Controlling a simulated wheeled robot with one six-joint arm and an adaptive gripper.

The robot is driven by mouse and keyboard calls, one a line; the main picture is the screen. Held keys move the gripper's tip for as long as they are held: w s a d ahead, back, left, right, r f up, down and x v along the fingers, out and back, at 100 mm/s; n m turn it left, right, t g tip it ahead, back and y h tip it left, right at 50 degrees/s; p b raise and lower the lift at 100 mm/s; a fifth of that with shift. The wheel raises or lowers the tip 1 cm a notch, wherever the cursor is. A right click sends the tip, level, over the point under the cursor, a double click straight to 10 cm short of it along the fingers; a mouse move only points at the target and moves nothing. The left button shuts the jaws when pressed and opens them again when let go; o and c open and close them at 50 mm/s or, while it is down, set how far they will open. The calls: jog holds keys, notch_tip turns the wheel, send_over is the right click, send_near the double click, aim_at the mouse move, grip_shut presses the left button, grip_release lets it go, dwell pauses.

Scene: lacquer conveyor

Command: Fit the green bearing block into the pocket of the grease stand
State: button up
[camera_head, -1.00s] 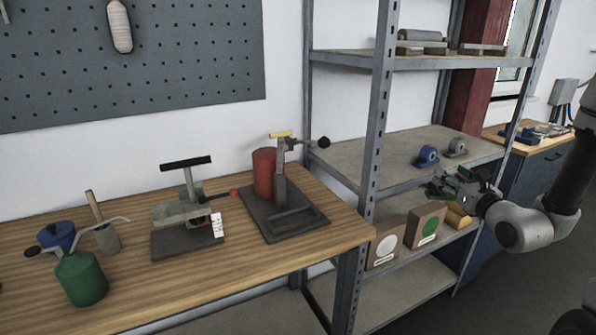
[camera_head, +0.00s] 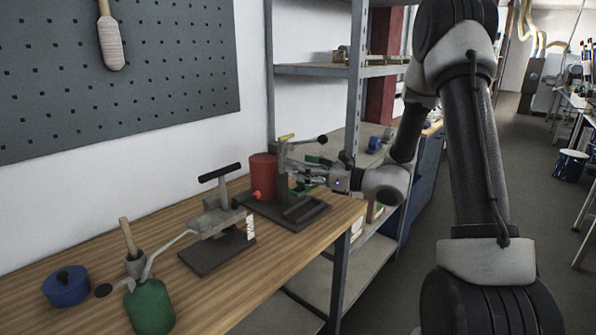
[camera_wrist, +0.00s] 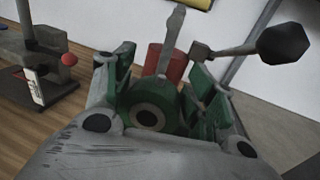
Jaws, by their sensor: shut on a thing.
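My gripper (camera_head: 308,175) is shut on the green bearing block (camera_wrist: 128,103), whose round bore faces the wrist camera between the fingers. In the head view the block is small and partly hidden by the fingers. The grease stand has a dark base plate (camera_head: 262,207), a grey upright, a red cylinder (camera_head: 263,172) and a lever with a black knob. Its rectangular pocket (camera_head: 304,211) lies at the right front of the base and looks empty. My gripper is above the stand, beside the upright. The wrist view shows the red cylinder (camera_wrist: 156,58) behind the block.
The lever's black knob (camera_wrist: 284,40) sticks out near my gripper. A hand press (camera_head: 218,225) with a tag stands to the left on the wooden bench (camera_head: 205,295). A green oil can (camera_head: 150,306) and blue pot (camera_head: 66,286) are further left. A metal shelf (camera_head: 353,100) stands behind.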

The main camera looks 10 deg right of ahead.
aim_at(310, 186)
jog(key=shift+s+a, duration=0.15)
jog(key=shift+a, duration=0.3)
jog(key=shift+f, duration=2.45)
jog(key=shift+f, duration=0.25)
jog(key=shift+f, duration=0.1)
grip_shut()
jog(key=shift+r, duration=0.35)
